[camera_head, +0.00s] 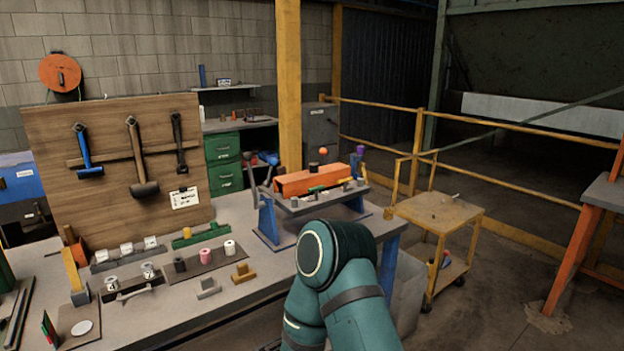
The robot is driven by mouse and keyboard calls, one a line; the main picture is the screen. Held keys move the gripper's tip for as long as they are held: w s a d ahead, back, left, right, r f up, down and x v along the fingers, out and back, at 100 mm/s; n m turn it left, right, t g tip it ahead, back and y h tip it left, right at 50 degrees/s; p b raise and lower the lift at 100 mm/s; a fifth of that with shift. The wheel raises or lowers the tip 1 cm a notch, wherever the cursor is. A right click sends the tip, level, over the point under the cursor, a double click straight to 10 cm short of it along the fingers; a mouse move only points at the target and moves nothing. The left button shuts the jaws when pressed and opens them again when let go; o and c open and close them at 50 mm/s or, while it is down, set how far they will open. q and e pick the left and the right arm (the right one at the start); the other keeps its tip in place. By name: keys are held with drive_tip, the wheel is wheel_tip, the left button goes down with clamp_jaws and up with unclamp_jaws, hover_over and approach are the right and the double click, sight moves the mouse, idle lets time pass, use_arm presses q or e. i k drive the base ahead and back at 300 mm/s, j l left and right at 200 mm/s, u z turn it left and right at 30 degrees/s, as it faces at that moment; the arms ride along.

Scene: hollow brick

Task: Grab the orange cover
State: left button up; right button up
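A long orange cover (300,184) lies on a raised stand with blue legs (266,222) at the right end of the workbench. Its left end is open or dark-edged, and small parts sit in front of it. A teal arm of mine rises from the bottom edge in front of the bench, its rounded joint below and in front of the stand. Neither of my grippers shows in the head view, so their opening cannot be seen. Nothing is seen touching the cover.
The workbench (240,292) holds several small parts and blocks. A wooden tool board (100,215) with hammers stands at its back left. A yellow cart (440,213) stands right of the bench, with yellow railings behind. Open floor lies at the lower right.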

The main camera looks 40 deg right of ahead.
sight(295, 185)
drive_tip(key=l+z, duration=0.1)
drive_tip(key=l, duration=0.3)
drive_tip(key=i+l+z, duration=0.15)
drive_tip(key=l, duration=0.25)
drive_tip(key=i+l+z, duration=0.1)
drive_tip(key=l, duration=0.25)
drive_tip(key=i+l+z, duration=0.15)
drive_tip(key=l, duration=0.25)
drive_tip(key=i+l+z, duration=0.1)
drive_tip(key=l, duration=0.25)
drive_tip(key=i+l+z, duration=0.15)
drive_tip(key=l, duration=0.2)
